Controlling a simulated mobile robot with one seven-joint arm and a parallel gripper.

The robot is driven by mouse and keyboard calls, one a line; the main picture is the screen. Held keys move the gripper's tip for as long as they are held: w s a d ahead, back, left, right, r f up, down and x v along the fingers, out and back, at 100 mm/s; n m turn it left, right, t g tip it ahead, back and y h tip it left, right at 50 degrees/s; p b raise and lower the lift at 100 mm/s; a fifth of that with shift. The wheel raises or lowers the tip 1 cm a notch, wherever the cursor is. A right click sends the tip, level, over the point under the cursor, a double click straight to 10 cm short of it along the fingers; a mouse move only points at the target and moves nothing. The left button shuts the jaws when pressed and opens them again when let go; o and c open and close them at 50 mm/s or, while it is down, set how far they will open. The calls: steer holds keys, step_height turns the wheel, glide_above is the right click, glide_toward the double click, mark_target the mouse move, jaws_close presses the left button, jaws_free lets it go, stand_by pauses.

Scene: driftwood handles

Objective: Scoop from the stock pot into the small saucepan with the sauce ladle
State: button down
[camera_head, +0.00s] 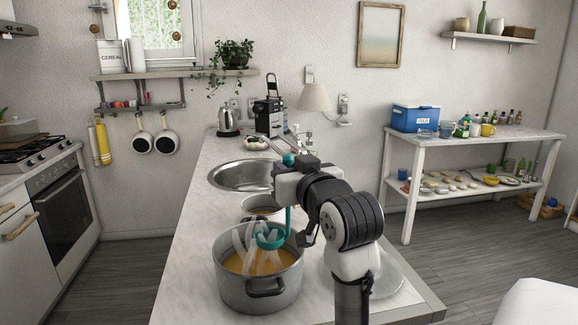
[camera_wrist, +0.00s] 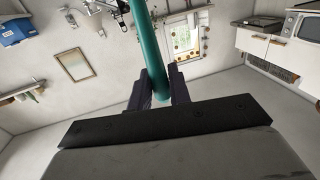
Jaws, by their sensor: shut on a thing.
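The stock pot (camera_head: 237,289) is a large grey metal pot with a dark handle, near the front of the counter, holding orange liquid. The small saucepan (camera_head: 248,212) stands just behind it, partly hidden by my arm. My gripper (camera_head: 286,183) is shut on the teal handle of the sauce ladle (camera_head: 269,241). The ladle hangs steeply with its bowl low over the pot's far side; I cannot tell whether it touches the liquid or what it holds. In the wrist view the fingers (camera_wrist: 163,88) close around the ladle's handle (camera_wrist: 146,45).
A round sink (camera_head: 226,174) lies behind the saucepan. A kettle (camera_head: 228,121) and a coffee machine (camera_head: 270,115) stand at the counter's far end. A clear round lid or plate (camera_head: 392,283) lies right of the pot, partly behind my arm. Pale vapour rises over the pot.

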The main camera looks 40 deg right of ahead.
steer(key=shift+f+b, duration=3.4)
steer(key=shift+f, duration=1.75)
steer(key=shift+r, duration=0.15)
steer(key=shift+r+p, duration=5.8)
steer(key=shift+r, duration=1.15)
step_height(320, 180, up, 6)
steer(key=p, duration=0.5)
glide_above(289, 215)
steer(key=shift+f+b, duration=0.1)
steer(key=shift+b, duration=0.2)
